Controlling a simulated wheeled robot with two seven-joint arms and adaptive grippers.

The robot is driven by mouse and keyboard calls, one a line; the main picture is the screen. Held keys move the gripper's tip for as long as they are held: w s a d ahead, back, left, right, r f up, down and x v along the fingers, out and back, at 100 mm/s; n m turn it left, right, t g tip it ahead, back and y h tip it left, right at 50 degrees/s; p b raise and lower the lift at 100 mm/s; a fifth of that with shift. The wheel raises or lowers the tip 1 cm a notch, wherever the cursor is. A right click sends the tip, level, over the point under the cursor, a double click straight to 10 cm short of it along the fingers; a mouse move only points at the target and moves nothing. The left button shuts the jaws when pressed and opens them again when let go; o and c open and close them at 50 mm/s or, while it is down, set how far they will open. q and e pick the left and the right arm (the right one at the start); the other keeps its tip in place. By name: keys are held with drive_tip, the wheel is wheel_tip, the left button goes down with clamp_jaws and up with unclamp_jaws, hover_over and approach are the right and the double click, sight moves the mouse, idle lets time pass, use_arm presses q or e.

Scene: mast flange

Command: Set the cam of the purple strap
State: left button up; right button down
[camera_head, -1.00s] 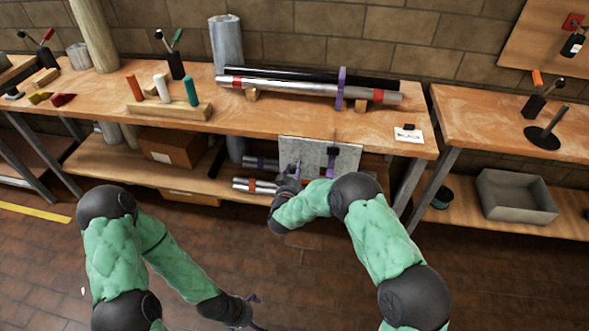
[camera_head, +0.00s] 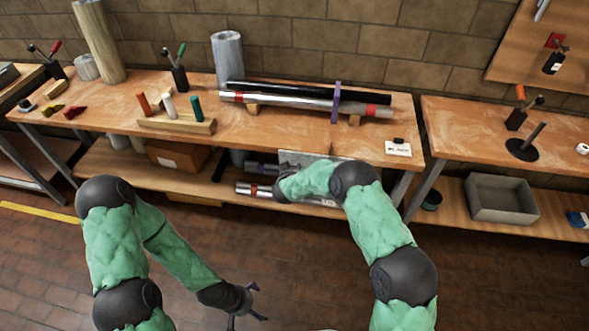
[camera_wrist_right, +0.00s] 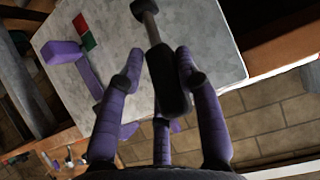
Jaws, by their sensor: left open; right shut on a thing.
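The purple strap (camera_head: 336,103) stands as a band around the silver and black tubes on the bench. My right gripper (camera_wrist_right: 160,72) is shut on the black grip of a lever (camera_wrist_right: 166,85) with a metal shaft, in front of a pale grey plate (camera_wrist_right: 205,45). A purple block with a band (camera_wrist_right: 62,52) lies at the plate's left, beside a red and green marking (camera_wrist_right: 83,32). I cannot tell whether these belong to the strap. In the head view the plate (camera_head: 300,157) is at the bench's front edge, and my arm hides the right gripper. My left gripper (camera_head: 245,305) is open and empty above the floor.
The silver tube (camera_head: 290,102) and black tube (camera_head: 300,91) rest on wooden blocks. A peg rack (camera_head: 178,123) stands to their left, a label card (camera_head: 398,148) to their right. More tubes lie on the lower shelf. A grey bin (camera_head: 502,198) sits on the right bench's shelf.

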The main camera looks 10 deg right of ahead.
drive_tip(key=shift+w+r+p, duration=0.1)
drive_tip(key=shift+p, duration=0.2)
drive_tip(key=c, duration=0.8)
unclamp_jaws()
drive_tip(key=shift+c, duration=0.2)
drive_tip(key=v, duration=1.2)
drive_tip(key=shift+w+r, duration=0.1)
